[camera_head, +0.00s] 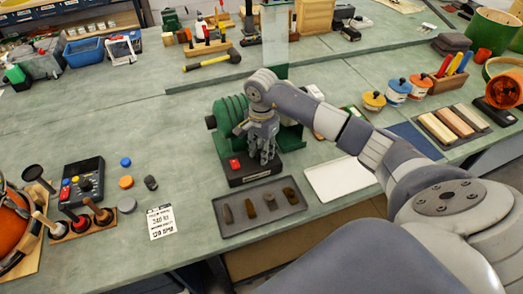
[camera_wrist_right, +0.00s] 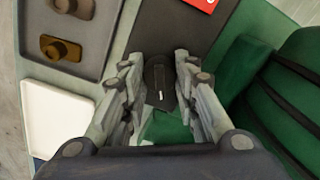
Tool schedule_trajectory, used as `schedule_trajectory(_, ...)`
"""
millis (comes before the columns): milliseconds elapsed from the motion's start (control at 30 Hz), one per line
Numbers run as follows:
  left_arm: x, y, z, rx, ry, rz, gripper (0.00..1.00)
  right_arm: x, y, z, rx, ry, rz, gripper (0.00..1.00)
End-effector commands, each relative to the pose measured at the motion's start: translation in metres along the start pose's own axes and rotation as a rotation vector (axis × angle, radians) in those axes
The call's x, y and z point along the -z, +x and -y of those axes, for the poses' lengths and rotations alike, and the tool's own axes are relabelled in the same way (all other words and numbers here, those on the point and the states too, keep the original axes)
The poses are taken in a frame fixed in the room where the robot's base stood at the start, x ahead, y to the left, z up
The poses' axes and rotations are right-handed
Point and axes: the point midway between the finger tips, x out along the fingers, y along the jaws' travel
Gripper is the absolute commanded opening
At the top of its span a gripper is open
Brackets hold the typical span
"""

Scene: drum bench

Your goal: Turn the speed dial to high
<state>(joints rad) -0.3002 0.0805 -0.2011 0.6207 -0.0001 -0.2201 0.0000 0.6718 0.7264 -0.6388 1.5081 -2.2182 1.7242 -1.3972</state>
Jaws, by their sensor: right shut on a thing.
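The green machine (camera_head: 232,113) stands on the bench with a black control base (camera_head: 240,178) at its front. A red switch (camera_head: 235,164) sits at the left of that base. My right gripper (camera_head: 264,158) reaches down over the right part of the base and hides the dial in the head view. In the right wrist view, the black speed dial (camera_wrist_right: 159,78) with a small white mark sits between the two fingers of my right gripper (camera_wrist_right: 160,88), which is shut on it. I cannot read any speed labels. My left gripper is not in view.
A grey tray (camera_head: 228,231) with several small dark parts lies in front of the machine. A white tray (camera_head: 340,178) is to its right. A printed card (camera_head: 161,222) and a control box (camera_head: 84,182) are at the left. The bench behind the machine is mostly clear.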

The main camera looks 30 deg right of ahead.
Motion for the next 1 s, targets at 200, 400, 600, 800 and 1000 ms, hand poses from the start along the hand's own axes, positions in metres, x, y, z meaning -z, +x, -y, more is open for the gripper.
schedule_trajectory(200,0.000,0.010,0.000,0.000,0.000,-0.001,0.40,0.000,0.002,0.000,0.000,0.119,-0.001,0.04)
schedule_trajectory(400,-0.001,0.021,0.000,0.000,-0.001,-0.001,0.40,0.001,0.002,0.000,0.000,0.295,-0.001,0.04)
schedule_trajectory(600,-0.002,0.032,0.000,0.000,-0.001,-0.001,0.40,0.000,0.002,0.000,0.000,0.484,-0.001,0.04)
schedule_trajectory(800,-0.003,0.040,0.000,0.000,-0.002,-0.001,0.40,0.000,0.002,0.000,0.000,0.671,0.000,0.04)
schedule_trajectory(1000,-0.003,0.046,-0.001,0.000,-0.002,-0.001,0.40,0.000,0.001,0.000,0.000,0.834,0.000,0.04)
